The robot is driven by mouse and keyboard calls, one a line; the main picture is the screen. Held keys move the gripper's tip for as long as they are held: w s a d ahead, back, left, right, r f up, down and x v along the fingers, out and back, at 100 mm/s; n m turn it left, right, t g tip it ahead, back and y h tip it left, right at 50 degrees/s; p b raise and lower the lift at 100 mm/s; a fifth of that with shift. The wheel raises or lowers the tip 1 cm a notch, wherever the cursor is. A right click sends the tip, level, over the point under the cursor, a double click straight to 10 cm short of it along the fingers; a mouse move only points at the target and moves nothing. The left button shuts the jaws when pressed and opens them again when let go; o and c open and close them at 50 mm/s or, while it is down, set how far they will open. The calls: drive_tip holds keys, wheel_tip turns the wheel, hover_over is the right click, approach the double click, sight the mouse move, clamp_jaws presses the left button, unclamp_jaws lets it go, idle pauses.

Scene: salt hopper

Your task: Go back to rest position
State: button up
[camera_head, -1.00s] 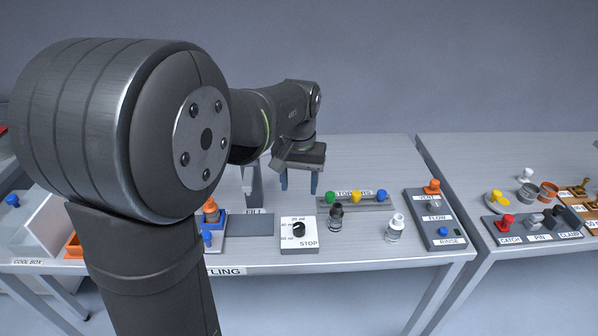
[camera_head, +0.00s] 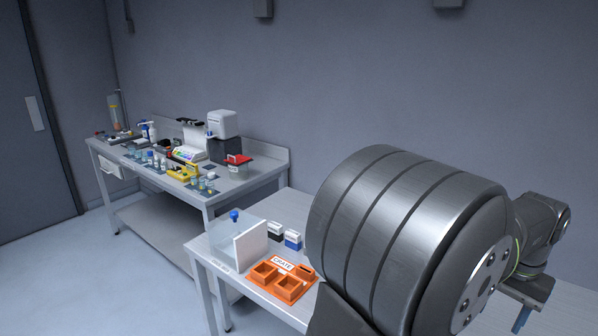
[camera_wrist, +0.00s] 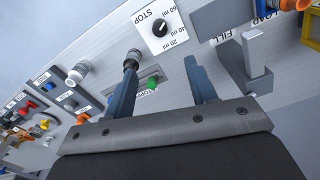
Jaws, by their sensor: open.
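My gripper (camera_wrist: 160,68) is open and empty in the wrist view, its two blue-grey fingers spread apart above the bench. At the lower right edge of the head view a blue finger (camera_head: 521,318) shows below my wrist; the rest of the gripper is cut off there.
In the head view an orange tray (camera_head: 283,282) and white box (camera_head: 250,243) sit on the near bench, with a crowded bench (camera_head: 190,165) behind.

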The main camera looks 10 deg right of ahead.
wheel_tip(320, 180, down, 17)
drive_tip(key=shift+f, duration=0.15)
idle(0.4)
wheel_tip(320, 180, up, 18)
wheel_tip(320, 180, down, 18)
drive_tip(key=shift+r, duration=0.25)
drive_tip(key=shift+f, duration=0.3)
drive_tip(key=m, duration=0.4)
drive_tip(key=shift+r, duration=0.1)
drive_tip(key=m, duration=0.4)
drive_tip(key=shift+m, duration=0.4)
drive_tip(key=m, duration=0.4)
drive_tip(key=shift+m, duration=2.1)
